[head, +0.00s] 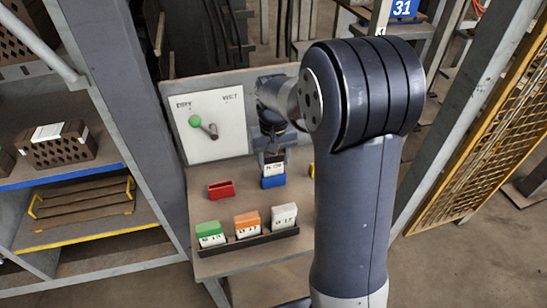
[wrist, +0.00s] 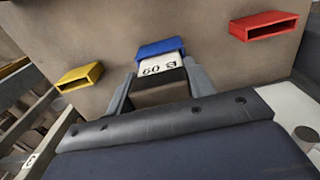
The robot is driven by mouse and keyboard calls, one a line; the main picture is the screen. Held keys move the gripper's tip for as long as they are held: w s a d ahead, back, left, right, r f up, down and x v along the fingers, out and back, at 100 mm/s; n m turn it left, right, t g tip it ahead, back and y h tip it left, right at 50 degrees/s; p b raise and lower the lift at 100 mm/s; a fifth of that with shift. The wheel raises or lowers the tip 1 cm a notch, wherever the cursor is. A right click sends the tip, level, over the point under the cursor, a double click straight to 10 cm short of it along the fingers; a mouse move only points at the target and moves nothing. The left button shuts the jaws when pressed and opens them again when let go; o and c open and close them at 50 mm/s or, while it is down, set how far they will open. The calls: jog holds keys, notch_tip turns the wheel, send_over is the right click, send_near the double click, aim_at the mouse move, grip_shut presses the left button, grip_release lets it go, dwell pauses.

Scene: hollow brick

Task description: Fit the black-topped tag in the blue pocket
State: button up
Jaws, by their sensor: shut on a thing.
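My gripper (wrist: 160,88) is shut on the black-topped tag (wrist: 160,68), whose white label faces out with dark lettering. In the head view the tag (head: 273,169) hangs upright below my gripper (head: 273,156), directly over the blue pocket (head: 273,183). The blue pocket also shows in the wrist view (wrist: 160,47), right beyond the tag's lower end. The tag's lower edge meets the pocket's rim in both views. I cannot tell whether it is inside the pocket or only at its mouth. The tag's black top is between my fingers.
A red pocket (head: 221,189) and a yellow pocket (wrist: 80,77) stand on either side of the blue one. A dark rack (head: 250,243) at the front holds green, orange and white-topped tags. A white panel with a green-knobbed lever (head: 196,121) stands behind.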

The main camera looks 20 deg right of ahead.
jog(key=shift+f, duration=0.25)
jog(key=o, duration=1.1)
jog(key=shift+c, duration=0.2)
notch_tip(320, 180, up, 11)
jog(key=shift+f, duration=0.1)
notch_tip(320, 180, down, 11)
jog(key=shift+r, duration=0.4)
